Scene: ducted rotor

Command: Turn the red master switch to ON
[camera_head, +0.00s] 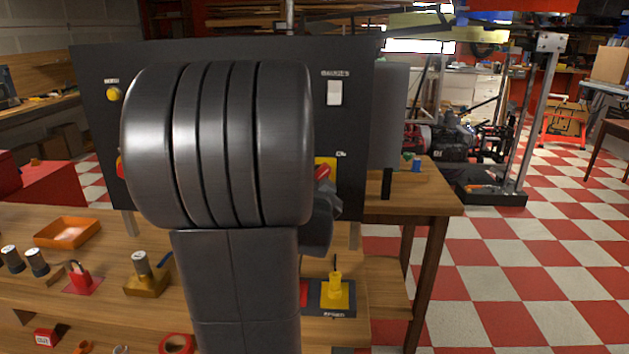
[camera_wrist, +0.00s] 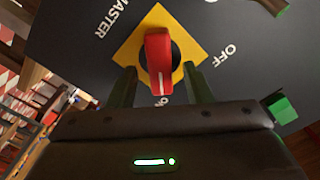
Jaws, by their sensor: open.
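The red master switch (camera_wrist: 159,62) is a red handle on a yellow diamond plate (camera_wrist: 190,48) in the wrist view. A white mark on its lower end points toward a label starting with "O", partly hidden by my gripper; "OFF" is off to the right and "MASTER" at upper left. My gripper (camera_wrist: 157,70) is open, one dark finger on each side of the handle in the picture; I cannot tell whether they touch it. In the head view a bit of the red switch (camera_head: 322,173) and an "ON" label above it show beside my arm, which hides the rest.
The dark panel (camera_head: 352,60) stands on a wooden bench (camera_head: 430,190) and carries a yellow button (camera_head: 114,94) and a white switch (camera_head: 334,93). Below are an orange tray (camera_head: 68,232) and a yellow part (camera_head: 336,288). Checkered floor is open at right.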

